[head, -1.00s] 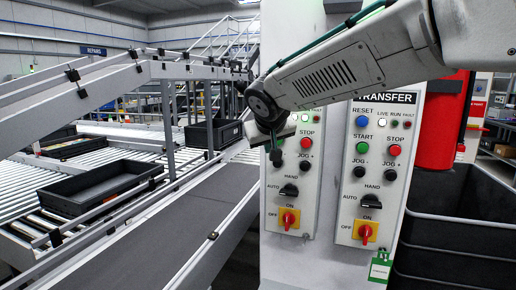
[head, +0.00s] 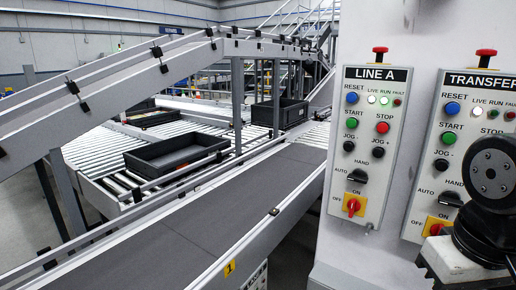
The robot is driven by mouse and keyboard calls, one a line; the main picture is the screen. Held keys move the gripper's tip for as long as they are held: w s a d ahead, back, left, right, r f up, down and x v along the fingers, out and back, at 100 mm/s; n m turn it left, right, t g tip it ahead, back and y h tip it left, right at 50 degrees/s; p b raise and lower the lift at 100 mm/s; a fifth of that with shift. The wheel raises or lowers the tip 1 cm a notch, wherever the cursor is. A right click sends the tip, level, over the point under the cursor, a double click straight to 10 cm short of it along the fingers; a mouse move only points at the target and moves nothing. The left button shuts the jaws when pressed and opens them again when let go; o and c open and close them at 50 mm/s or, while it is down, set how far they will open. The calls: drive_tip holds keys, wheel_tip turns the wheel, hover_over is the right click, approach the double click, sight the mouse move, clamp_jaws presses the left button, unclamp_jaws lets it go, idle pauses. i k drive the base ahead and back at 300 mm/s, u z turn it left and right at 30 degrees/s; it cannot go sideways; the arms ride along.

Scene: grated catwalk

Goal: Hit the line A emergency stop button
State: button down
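The line A emergency stop button (head: 380,51) is a red mushroom head on a black collar. It sits on top of the panel labelled LINE A (head: 368,140), and nothing covers it. A second red mushroom button (head: 486,55) tops the TRANSFER panel (head: 470,140) to its right. My gripper (head: 438,231) appears only in part at the lower right, beside my black wrist joint. It is well below and to the right of the line A button, apart from it. I cannot make out its fingers.
The LINE A panel carries a blue reset, green start, red stop, black jog buttons and a red rotary switch (head: 352,205). A grey belt conveyor (head: 190,235) runs at left. Black trays (head: 175,153) lie on rollers behind it. The space before the LINE A panel is clear.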

sight(379, 51)
drive_tip(key=k, duration=1.3)
drive_tip(key=u, duration=0.55)
drive_tip(key=i, duration=1.75)
drive_tip(key=z, duration=0.6)
